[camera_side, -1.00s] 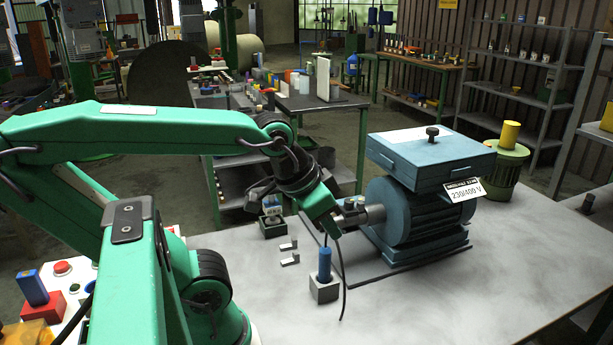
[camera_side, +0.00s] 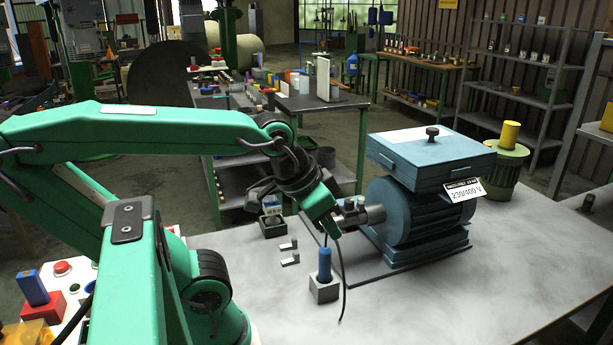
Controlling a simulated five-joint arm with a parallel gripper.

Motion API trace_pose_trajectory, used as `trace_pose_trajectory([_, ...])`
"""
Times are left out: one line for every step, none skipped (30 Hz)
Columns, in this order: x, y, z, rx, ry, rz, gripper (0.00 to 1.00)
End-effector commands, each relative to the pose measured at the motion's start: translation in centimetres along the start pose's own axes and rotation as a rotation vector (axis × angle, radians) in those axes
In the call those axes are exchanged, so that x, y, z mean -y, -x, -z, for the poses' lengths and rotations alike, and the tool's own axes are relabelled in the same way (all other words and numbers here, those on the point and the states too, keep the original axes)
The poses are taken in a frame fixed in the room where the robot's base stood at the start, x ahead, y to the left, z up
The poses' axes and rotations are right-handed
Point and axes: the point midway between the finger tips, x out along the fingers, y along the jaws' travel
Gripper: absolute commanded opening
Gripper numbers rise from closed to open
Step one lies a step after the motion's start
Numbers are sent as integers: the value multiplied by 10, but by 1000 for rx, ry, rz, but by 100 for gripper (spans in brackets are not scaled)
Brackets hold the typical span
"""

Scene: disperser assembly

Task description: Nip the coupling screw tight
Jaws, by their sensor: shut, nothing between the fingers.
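The blue motor (camera_side: 408,212) stands on the bench with a blue box on its top and a label reading 230/400 V. A grey metal coupling (camera_side: 372,213) sticks out of its left end toward my gripper. The coupling screw is too small to make out clearly. The gripper is shut with nothing held. A dark cable hangs from it.
A blue-handled tool (camera_side: 325,264) stands upright in a grey block (camera_side: 324,291) in front of the motor. The bench right of the motor's front is clear.

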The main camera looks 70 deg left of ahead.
Motion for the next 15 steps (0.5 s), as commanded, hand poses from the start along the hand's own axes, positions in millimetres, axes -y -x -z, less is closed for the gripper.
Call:
trace_pose_trajectory([0,0,0,0,0,0,0])
trace_pose_trajectory([0,0,0,0,0,0,0])
trace_pose_trajectory([0,0,0,0,0,0,0])
trace_pose_trajectory([0,0,0,0,0,0,0])
trace_pose_trajectory([0,0,0,0,0,0,0])
trace_pose_trajectory([0,0,0,0,0,0,0])
trace_pose_trajectory([0,0,0,0,0,0,0])
trace_pose_trajectory([0,0,0,0,0,0,0])
trace_pose_trajectory([0,0,0,0,0,0,0])
trace_pose_trajectory([0,0,0,0,0,0,6])
trace_pose_trajectory([0,0,0,0,0,0,12])
trace_pose_trajectory([0,0,0,1,1,1,20])
trace_pose_trajectory([0,0,1,2,2,1,26])
trace_pose_trajectory([1,0,2,3,4,2,31])
trace_pose_trajectory([2,0,3,6,7,4,39])
